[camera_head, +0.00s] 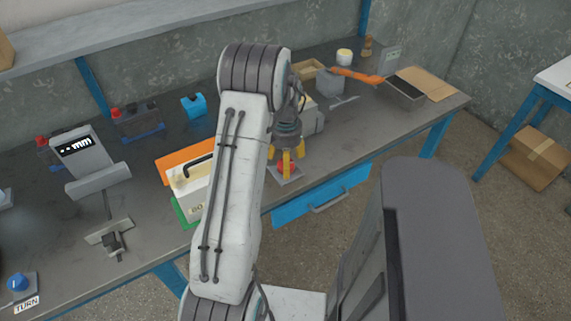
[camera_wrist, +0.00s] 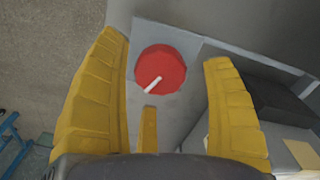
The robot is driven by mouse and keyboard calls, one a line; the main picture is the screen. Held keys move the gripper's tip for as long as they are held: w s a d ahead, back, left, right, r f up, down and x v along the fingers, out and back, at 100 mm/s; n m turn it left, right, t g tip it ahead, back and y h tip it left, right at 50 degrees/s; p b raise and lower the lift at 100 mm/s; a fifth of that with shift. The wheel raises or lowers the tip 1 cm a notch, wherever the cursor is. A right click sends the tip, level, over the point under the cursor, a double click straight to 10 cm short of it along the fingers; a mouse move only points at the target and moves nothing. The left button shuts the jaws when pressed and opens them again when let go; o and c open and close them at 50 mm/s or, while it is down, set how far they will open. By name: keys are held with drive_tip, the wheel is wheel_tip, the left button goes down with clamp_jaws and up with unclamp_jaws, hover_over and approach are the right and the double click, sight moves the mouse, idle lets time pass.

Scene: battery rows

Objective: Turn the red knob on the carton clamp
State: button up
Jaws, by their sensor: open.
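The red knob (camera_wrist: 165,62) is a round disc with a white pointer line slanting to the lower left, on a grey plate (camera_wrist: 180,38). In the head view the red knob (camera_head: 284,168) shows near the table's front edge, partly hidden by my fingers. My gripper (camera_head: 287,160) points down right above it. In the wrist view my gripper (camera_wrist: 165,52) is open, with one yellow finger left of the knob, one right and a shorter-looking one below. No finger visibly touches the knob, though contact is hard to tell.
A white box with a black handle (camera_head: 190,183) stands close left of my arm. A blue drawer (camera_head: 322,197) sticks out below the table's edge. Another knob, blue (camera_head: 17,283), sits at the far left by a TURN label. An orange tool (camera_head: 357,76) lies at the back right.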

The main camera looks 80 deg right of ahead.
wheel_tip(320, 180, up, 10)
drive_tip(key=shift+r, duration=0.15)
idle(0.3)
idle(0.8)
idle(0.3)
